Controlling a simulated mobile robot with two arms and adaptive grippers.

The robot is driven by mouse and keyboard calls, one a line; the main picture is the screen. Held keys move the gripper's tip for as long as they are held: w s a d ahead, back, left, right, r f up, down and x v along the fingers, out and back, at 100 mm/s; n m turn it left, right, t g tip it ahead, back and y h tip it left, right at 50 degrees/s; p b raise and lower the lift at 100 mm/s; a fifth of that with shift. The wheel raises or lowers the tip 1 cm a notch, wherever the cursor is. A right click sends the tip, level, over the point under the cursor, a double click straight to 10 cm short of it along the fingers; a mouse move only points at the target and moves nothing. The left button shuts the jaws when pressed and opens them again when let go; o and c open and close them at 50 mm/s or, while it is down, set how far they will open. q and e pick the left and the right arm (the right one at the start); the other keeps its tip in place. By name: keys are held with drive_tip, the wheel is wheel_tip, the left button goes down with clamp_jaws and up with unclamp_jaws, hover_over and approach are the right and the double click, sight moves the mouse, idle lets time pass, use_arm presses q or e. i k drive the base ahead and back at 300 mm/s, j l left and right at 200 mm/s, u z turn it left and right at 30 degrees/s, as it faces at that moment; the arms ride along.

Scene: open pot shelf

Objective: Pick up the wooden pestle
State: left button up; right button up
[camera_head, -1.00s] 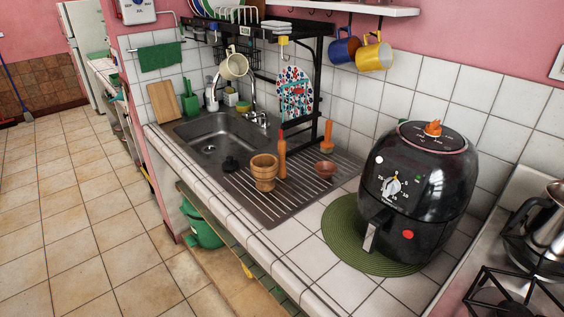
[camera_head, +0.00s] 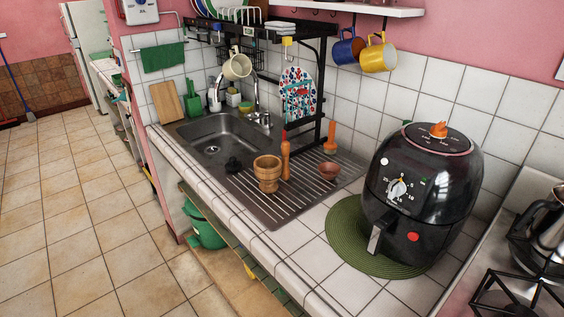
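An upright orange-brown stick that looks like the wooden pestle (camera_head: 285,158) stands on the ribbed metal drainboard (camera_head: 275,209). It is just right of and behind a wooden mortar (camera_head: 267,175); I cannot tell whether they touch. A small reddish-brown bowl (camera_head: 329,171) sits to the right of the pestle. An orange-handled tool (camera_head: 330,140) stands behind the bowl. Neither of my grippers is in view.
The sink basin (camera_head: 215,140) lies left of the drainboard, with a black stopper (camera_head: 232,164) near its edge. A black air fryer (camera_head: 420,195) stands on a green mat (camera_head: 345,235) at right. A black rack (camera_head: 325,90) rises behind. The tiled front edge is clear.

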sight(286, 147)
drive_tip(key=i+j+u, duration=0.45)
drive_tip(key=i+j, duration=0.2)
drive_tip(key=i, duration=0.05)
